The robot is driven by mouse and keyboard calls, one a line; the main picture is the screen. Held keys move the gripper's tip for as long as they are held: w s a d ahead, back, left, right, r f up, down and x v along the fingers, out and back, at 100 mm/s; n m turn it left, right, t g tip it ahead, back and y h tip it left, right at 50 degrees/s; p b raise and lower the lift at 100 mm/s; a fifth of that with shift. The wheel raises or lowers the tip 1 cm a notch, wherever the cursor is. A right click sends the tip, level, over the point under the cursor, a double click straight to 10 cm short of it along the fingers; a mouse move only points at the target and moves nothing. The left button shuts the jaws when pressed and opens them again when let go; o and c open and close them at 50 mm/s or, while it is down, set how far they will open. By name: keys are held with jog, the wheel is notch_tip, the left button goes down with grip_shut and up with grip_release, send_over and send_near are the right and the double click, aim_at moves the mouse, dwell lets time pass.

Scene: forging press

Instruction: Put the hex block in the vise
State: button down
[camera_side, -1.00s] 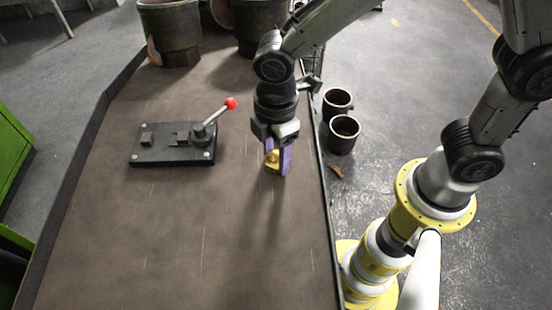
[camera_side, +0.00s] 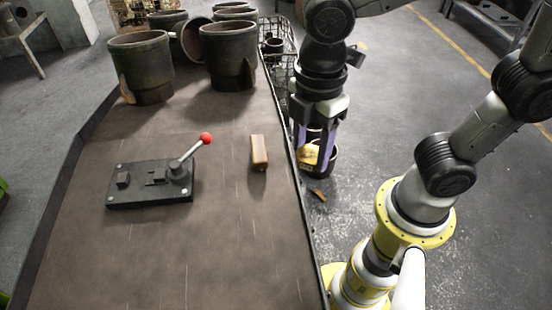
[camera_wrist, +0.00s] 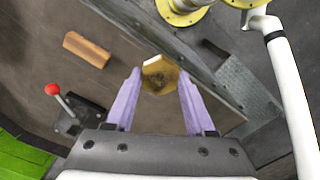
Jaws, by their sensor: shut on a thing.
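The hex block (camera_side: 309,155) is brass-yellow and sits between the purple fingers of my gripper (camera_side: 314,150), which is shut on it. In the side view they appear beyond the table's right edge, raised above the table. In the wrist view the hex block (camera_wrist: 159,76) shows its six-sided face between the fingertips (camera_wrist: 158,88). The vise (camera_side: 140,195) is a dark flat plate with small jaw blocks and a red-knobbed lever (camera_side: 190,155), on the table to the left of my gripper. In the wrist view the vise (camera_wrist: 85,113) is at lower left, partly hidden by my gripper.
A brown oblong block (camera_side: 259,152) lies on the table (camera_side: 225,230) between the vise and my gripper. Large dark pots (camera_side: 140,65) stand at the table's far end. The table's near part is clear.

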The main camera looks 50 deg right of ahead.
jog(key=s+d+r, duration=0.2)
jog(key=s, duration=0.1)
jog(key=w+a+r+n, duration=0.6)
jog(key=w+r+n, duration=0.1)
jog(key=w+r, duration=0.15)
jog(key=n, duration=0.5)
send_over(142, 180)
notch_tip(142, 180, down, 13)
jog(key=shift+f, duration=3.1)
